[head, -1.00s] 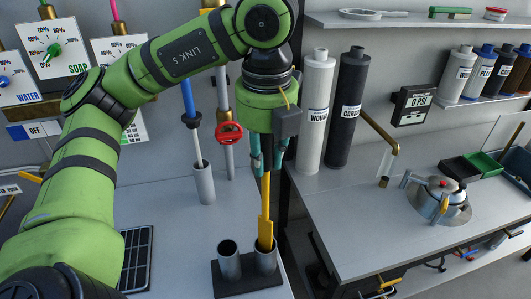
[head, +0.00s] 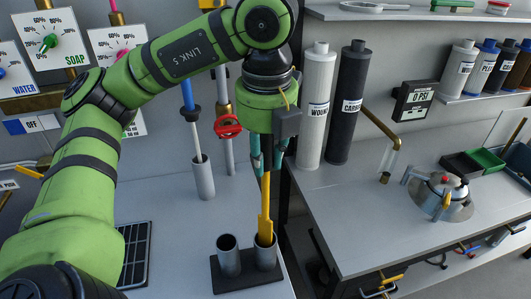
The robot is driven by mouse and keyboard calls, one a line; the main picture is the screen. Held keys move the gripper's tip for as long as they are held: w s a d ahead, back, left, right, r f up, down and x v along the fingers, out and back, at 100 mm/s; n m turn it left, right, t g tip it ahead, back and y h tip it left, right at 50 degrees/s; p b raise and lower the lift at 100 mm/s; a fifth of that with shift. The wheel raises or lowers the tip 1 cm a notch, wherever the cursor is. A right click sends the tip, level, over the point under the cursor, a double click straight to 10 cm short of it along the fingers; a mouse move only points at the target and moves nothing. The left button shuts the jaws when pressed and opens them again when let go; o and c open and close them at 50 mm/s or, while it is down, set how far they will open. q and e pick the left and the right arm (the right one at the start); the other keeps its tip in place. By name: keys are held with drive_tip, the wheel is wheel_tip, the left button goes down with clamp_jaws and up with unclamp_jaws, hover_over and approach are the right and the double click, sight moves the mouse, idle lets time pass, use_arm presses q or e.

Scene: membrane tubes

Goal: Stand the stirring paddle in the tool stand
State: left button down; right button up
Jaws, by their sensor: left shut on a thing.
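The stirring paddle is yellow (head: 265,215) and upright. Its lower end is inside the right tube of the tool stand (head: 228,262), a dark base with two grey open-topped tubes. The left tube is empty at its mouth. My left gripper (head: 270,160) points down above the stand and is shut on the paddle's upper part; its fingers are partly hidden by the wrist and a grey box on it. Whether the paddle touches the bottom of the tube is hidden. My right gripper is not in view.
A grey tube (head: 203,178) with a blue-handled tool stands behind, near a red valve wheel (head: 228,127). A white cartridge (head: 316,105) and a dark cartridge (head: 348,105) stand to the right. A metal pot (head: 440,195) sits on the right bench. A dark grid (head: 135,255) lies left of the stand.

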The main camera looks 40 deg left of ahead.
use_arm(q)
drive_tip(key=shift+f+b, duration=0.3)
drive_tip(key=shift+f, duration=0.1)
drive_tip(key=c, duration=1)
unclamp_jaws()
drive_tip(key=shift+r, duration=0.1)
wheel_tip(320, 180, up, 6)
drive_tip(key=p, duration=0.6)
